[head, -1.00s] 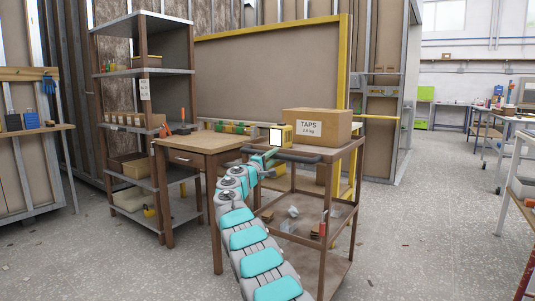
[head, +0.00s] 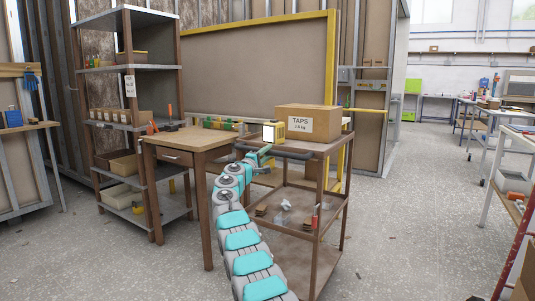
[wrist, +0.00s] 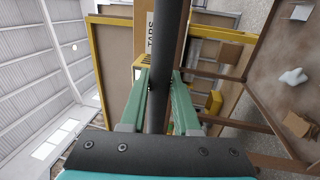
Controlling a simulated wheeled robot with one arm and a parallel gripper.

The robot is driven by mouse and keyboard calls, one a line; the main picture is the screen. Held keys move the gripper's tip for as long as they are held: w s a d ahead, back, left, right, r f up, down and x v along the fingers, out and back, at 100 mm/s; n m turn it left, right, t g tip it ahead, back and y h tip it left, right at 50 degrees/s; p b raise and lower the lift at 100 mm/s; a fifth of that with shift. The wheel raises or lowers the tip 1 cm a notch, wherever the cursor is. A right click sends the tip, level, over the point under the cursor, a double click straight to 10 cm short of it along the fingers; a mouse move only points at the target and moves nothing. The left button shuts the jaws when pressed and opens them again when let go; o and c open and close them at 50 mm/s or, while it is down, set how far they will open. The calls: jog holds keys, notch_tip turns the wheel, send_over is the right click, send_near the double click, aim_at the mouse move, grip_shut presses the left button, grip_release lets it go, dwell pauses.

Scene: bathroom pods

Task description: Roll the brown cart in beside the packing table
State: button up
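The brown cart (head: 330,205) stands right of centre in the head view, with a top shelf and lower shelves. A cardboard box labelled TAPS (head: 308,122) sits on its top. My gripper (head: 262,150) is at the cart's dark handle bar on its near left side. In the wrist view the bar (wrist: 164,100) runs between the two green fingers (wrist: 161,85), which look shut on it. A wooden table with a drawer (head: 190,140), likely the packing table, stands just left of the cart. My arm hides part of the space between them.
A tall shelf unit (head: 126,125) with boxes stands left of the table. A yellow-framed panel (head: 255,75) is behind. Small items lie on the cart's lower shelf. Workbenches (head: 500,150) stand at the right, with open floor (head: 410,220) between them and the cart.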

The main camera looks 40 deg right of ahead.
jog(key=o, duration=0.4)
jog(key=shift+f, duration=0.1)
jog(key=b+v, duration=0.4)
jog(key=v, duration=0.3)
jog(key=shift+s+a, duration=0.1)
jog(key=shift+a, duration=0.25)
dwell(0.7)
